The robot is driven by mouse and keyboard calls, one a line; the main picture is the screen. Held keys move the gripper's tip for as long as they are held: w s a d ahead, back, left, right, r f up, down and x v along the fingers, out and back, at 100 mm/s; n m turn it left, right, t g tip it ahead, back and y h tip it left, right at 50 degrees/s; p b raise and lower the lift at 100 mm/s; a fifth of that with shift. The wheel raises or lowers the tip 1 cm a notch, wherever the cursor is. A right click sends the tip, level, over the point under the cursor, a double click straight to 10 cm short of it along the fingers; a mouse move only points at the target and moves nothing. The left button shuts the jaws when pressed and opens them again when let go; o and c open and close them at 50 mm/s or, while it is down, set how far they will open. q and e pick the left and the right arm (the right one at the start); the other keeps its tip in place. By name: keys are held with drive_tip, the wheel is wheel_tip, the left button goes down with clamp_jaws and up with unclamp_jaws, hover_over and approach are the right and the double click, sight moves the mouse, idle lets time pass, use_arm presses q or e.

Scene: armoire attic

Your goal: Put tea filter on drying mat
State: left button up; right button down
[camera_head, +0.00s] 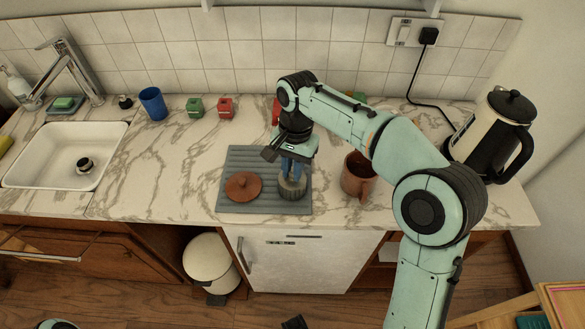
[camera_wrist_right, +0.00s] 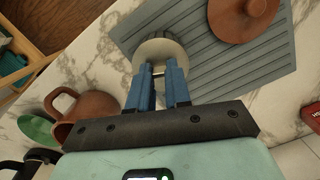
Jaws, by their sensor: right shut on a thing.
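The grey drying mat (camera_head: 232,202) lies on the marble counter, and its ribbed surface also shows in the right wrist view (camera_wrist_right: 262,62). The tea filter (camera_head: 292,190) is a small greyish cup-like piece at the right end of the mat. My right gripper (camera_head: 291,174) reaches down from above, its blue fingers shut on the filter. In the right wrist view the filter (camera_wrist_right: 160,50) shows as a pale round shape at the fingertips. I cannot tell whether it touches the mat. My left gripper is not seen.
A brown lid (camera_head: 243,186) lies on the mat left of the filter. A brown teapot or mug (camera_head: 358,178) stands just right of the mat. A kettle (camera_head: 490,140) stands far right, a blue cup (camera_head: 153,103) back left. The counter between sink (camera_head: 62,178) and mat is clear.

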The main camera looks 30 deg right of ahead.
drive_tip(key=shift+f, duration=0.1)
drive_tip(key=c, duration=1.1)
unclamp_jaws()
drive_tip(key=r+p, duration=0.1)
drive_tip(key=r, duration=0.3)
drive_tip(key=r+p, duration=0.1)
drive_tip(key=r, duration=0.3)
drive_tip(key=w+d+r+p, duration=0.1)
drive_tip(key=r, duration=0.3)
drive_tip(key=shift+d+r+p, duration=0.1)
drive_tip(key=shift+p, duration=0.3)
